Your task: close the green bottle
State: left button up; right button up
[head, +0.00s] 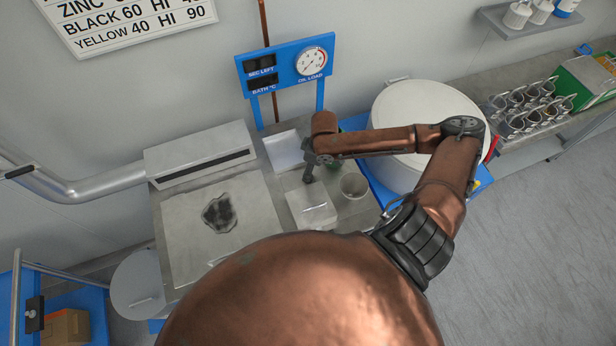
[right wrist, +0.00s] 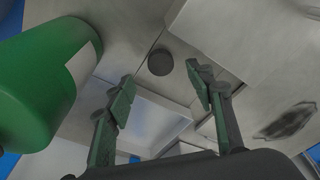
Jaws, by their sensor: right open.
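The green bottle (right wrist: 40,85), with a pale label, is large at the left of the right wrist view. Its mouth cannot be made out there. In the head view only a sliver of green (head: 333,163) shows behind my right arm. A small dark round cap (right wrist: 159,62) lies on the grey bench top, between and beyond my right fingertips in the wrist view. My right gripper (right wrist: 160,72) is open and empty, pointing down over the bench, beside the bottle. In the head view, the right gripper (head: 309,174) hides the cap. My left gripper is not in view.
A white tray (head: 284,150) lies behind the gripper. A clear beaker (head: 354,186) and a lidded grey box (head: 312,209) stand close in front. A large white drum (head: 430,112) is at right. A dark-stained plate (head: 180,225) lies left.

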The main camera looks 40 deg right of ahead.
jog(key=shift+f, duration=0.1)
jog(key=f, duration=0.3)
jog(key=f+p, duration=0.1)
jog(key=f, duration=0.1)
jog(key=shift+w+a, duration=0.25)
jog(key=shift+w, duration=0.05)
jog(key=shift+c, duration=0.6)
jog(key=c, duration=0.7)
jog(key=shift+r, duration=0.1)
